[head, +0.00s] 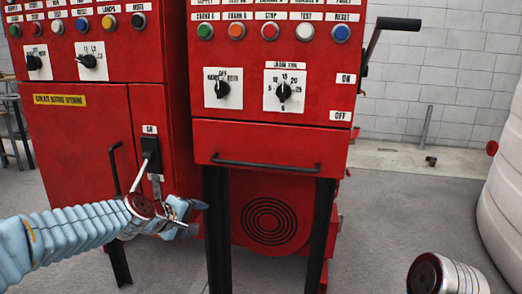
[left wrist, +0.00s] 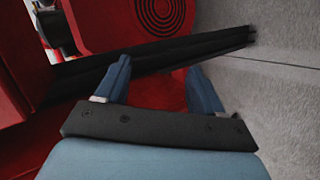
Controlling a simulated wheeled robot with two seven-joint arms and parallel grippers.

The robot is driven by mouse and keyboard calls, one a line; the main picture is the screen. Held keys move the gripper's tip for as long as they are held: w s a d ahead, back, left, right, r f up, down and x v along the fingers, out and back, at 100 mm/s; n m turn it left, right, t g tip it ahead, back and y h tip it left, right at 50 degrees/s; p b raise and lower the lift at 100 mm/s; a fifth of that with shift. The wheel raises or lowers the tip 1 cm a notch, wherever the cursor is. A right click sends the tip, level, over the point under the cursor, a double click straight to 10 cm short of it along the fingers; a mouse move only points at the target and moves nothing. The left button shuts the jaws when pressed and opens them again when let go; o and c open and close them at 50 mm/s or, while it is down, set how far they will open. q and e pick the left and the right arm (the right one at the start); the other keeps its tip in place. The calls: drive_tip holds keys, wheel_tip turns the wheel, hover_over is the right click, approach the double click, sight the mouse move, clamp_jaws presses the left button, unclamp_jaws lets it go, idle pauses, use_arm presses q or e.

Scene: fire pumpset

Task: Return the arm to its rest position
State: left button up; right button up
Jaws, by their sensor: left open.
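My left arm comes in from the left in the head view, with its gripper (head: 178,208) low in front of the left red cabinet (head: 75,130). The gripper is open; in the left wrist view its two blue fingers (left wrist: 160,80) stand apart with nothing between them. Just above it is a black switch (head: 151,150) with a pale lever (head: 140,175) slanting down to the left, under a small white label. The lever's lower end overlaps my wrist in the picture; I cannot tell whether they touch. My right gripper is not in view.
A second red cabinet (head: 270,140) with knobs, coloured buttons and a drawer handle (head: 265,164) stands right on black legs (head: 217,235). A round black grille (head: 269,221) lies behind them. A black crank handle (head: 390,30) projects at upper right. Grey floor (head: 385,205) is open right of the cabinets.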

use_arm(q)
drive_tip(key=s+d+f+m+g+y+p, duration=0.1)
drive_tip(key=s+f+g, duration=0.15)
drive_tip(key=f, duration=0.65)
drive_tip(key=s+d+f+m+g+p, duration=0.15)
drive_tip(key=s+f, duration=0.25)
drive_tip(key=f, duration=0.5)
drive_tip(key=s+d+f+m+g+y, duration=0.15)
drive_tip(key=s+f, duration=0.25)
drive_tip(key=f, duration=0.6)
drive_tip(key=s+d+f+m+g, duration=0.1)
drive_tip(key=s+f, duration=0.2)
drive_tip(key=s, duration=0.3)
drive_tip(key=s+d+f+m+g+h+p, duration=0.1)
drive_tip(key=s+f+m, duration=0.1)
drive_tip(key=s+f, duration=0.2)
drive_tip(key=s+d+f+m+g, duration=0.1)
drive_tip(key=s+f, duration=0.3)
drive_tip(key=s, duration=0.6)
drive_tip(key=shift+s+d+f+m+g+p, duration=0.25)
drive_tip(key=shift+d+m+g+p, duration=0.15)
drive_tip(key=shift+g, duration=0.15)
drive_tip(key=shift+h, duration=0.25)
drive_tip(key=shift+a, duration=0.4)
